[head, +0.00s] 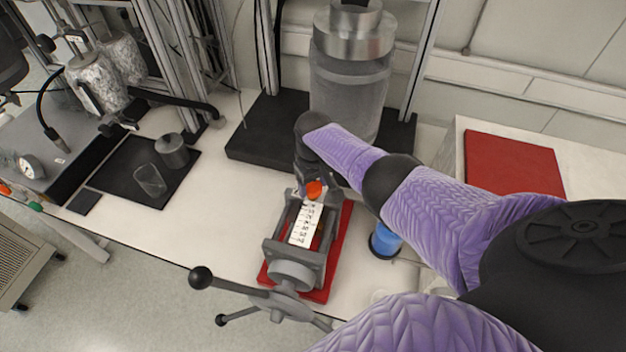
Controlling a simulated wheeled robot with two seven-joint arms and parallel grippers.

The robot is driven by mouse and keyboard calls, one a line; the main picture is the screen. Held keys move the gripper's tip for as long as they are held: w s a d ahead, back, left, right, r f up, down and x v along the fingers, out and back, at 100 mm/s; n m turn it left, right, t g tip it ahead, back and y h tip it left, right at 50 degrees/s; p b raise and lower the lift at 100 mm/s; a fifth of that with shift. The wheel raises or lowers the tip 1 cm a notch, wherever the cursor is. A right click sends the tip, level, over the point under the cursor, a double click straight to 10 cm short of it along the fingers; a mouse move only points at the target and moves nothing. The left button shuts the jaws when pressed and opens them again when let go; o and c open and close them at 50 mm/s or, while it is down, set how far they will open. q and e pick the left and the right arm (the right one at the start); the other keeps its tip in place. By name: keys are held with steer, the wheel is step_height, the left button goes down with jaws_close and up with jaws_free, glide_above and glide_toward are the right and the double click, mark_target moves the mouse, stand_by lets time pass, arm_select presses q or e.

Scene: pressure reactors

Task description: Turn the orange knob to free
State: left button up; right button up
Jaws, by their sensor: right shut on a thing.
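The orange knob (314,190) sits at the far end of a grey vise-like fixture (325,262) that has a white strip with dark markings along its middle. My right gripper (311,183) reaches down to the knob from behind and above. Its jaws are shut on the knob, and the wrist partly covers them. The knob's top shows, but I cannot read which position it points to. My left gripper is not in view.
The fixture stands on a red mat (347,235); its dark ball-ended handles (201,277) stick out over the table's front edge. A large metal reactor vessel (350,75) stands behind. A glass beaker (150,180) and a blue object (385,240) are nearby. White table is free at left-centre.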

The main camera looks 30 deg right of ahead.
mark_target(313, 186)
steer(key=shift+m, duration=0.7)
steer(key=shift+w, duration=0.1)
steer(key=o, duration=1.3)
steer(key=shift+r+p, duration=0.4)
steer(key=shift+r, duration=0.05)
step_height(313, 186, up, 9)
steer(key=p, duration=0.3)
steer(key=shift+p, duration=0.35)
